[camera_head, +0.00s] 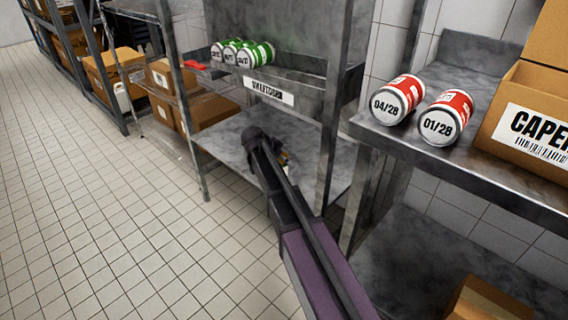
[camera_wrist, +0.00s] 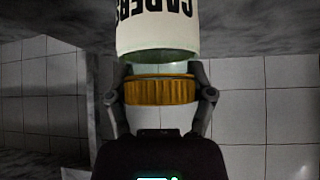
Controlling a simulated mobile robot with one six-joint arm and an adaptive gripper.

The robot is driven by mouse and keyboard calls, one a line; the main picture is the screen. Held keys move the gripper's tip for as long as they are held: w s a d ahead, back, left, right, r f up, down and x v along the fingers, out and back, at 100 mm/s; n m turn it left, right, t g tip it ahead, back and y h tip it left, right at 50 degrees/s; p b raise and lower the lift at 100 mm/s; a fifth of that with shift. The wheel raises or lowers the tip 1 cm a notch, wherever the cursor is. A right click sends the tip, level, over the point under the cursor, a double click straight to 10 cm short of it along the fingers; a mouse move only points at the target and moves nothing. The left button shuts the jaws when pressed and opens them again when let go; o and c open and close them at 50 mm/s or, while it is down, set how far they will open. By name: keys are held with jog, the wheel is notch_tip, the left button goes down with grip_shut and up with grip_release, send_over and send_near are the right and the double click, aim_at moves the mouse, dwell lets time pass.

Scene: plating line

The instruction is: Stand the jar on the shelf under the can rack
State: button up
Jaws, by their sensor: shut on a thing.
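The jar (camera_wrist: 158,35) has a white label reading "CAPERS", upside down in the wrist view, clear glass and a gold lid. My gripper (camera_wrist: 160,92) is shut on the jar at its lid, one finger on each side. In the head view my arm reaches in over the lower shelf (camera_head: 225,138), under the can rack (camera_head: 305,98), which holds several green-and-white cans (camera_head: 243,52). There my gripper is mostly hidden behind my arm, and the jar barely shows. I cannot tell whether the jar touches the shelf.
A metal post (camera_head: 332,150) stands close right of my arm. Two red cans (camera_head: 398,100) and a capers carton (camera_head: 525,125) sit on the right-hand bench. A red object (camera_head: 195,65) lies left of the green cans. Cardboard boxes (camera_head: 175,80) stand further left. The tiled floor is clear.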

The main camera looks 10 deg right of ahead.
jog(key=shift+f, duration=0.4)
jog(key=o, duration=1.3)
jog(key=shift+r, duration=0.25)
jog(key=shift+s+a+r+p, duration=0.15)
jog(key=shift+a+r+p, duration=0.15)
jog(key=shift+r+p, duration=0.15)
jog(key=shift+p+v, duration=4)
jog(key=shift+v, duration=1.4)
jog(key=shift+a, duration=0.1)
jog(key=shift+s+f, duration=0.1)
